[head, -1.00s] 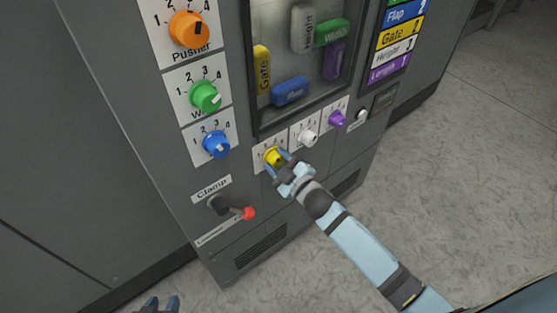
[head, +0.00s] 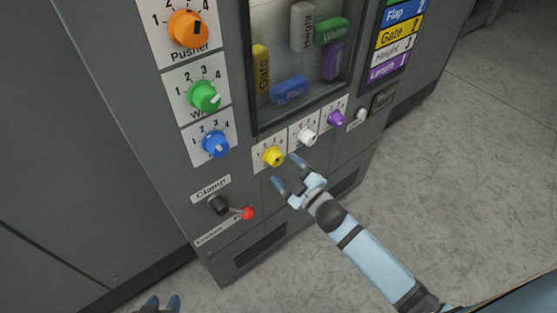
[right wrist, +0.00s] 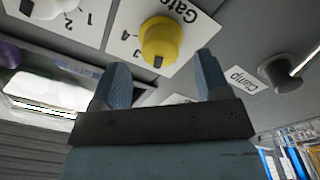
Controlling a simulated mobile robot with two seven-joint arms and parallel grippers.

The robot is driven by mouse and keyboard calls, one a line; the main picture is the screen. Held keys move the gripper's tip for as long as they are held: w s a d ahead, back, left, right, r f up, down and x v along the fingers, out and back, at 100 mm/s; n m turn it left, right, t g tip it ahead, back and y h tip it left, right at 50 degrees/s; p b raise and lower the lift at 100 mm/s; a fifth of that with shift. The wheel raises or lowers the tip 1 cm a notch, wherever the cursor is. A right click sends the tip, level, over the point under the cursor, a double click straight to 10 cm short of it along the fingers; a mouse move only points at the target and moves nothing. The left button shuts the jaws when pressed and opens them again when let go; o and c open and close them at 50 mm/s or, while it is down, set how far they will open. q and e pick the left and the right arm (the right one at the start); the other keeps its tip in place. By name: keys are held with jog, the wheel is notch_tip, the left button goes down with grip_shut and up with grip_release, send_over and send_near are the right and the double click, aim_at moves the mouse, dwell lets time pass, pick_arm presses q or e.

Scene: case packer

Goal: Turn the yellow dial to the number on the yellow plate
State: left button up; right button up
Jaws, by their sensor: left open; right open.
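The yellow plate (head: 397,35) at upper right reads Gate with a number that looks like 2. My right gripper (head: 284,173) is open and empty, just below and right of the dial, apart from it. My left gripper (head: 162,303) is open at the bottom edge, far from the panel.
White (head: 307,135) and purple (head: 337,118) dials sit to the right of the yellow one. Blue (head: 216,144), green (head: 205,96) and orange (head: 188,28) dials are at left. A clamp lever with a red knob (head: 248,213) is below left. The floor at right is clear.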

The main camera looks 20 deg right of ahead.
pick_arm(q)
jog(key=shift+s+a+f, duration=0.1)
jog(key=shift+a, duration=0.1)
pick_arm(e)
jog(key=v, duration=0.9)
pick_arm(q)
jog(key=shift+d, duration=0.2)
pick_arm(e)
jog(key=shift+a, duration=0.1)
jog(key=s+a+f+m+g+h, duration=0.25)
jog(key=s+f+m+g, duration=0.35)
jog(key=s+f+m, duration=0.4)
pick_arm(q)
notch_tip(320, 180, up, 14)
jog(key=a+p, duration=0.1)
jog(key=p, duration=1.6)
jog(key=shift+s+a+m, duration=0.2)
jog(key=shift+s+m, duration=0.1)
jog(key=shift+s, duration=0.1)
pick_arm(e)
notch_tip(320, 180, up, 14)
jog(key=s+d, duration=0.1)
jog(key=s, duration=0.1)
jog(key=shift+s+r+n, duration=0.15)
jog(key=shift+s+n, duration=0.05)
jog(key=shift+n, duration=0.2)
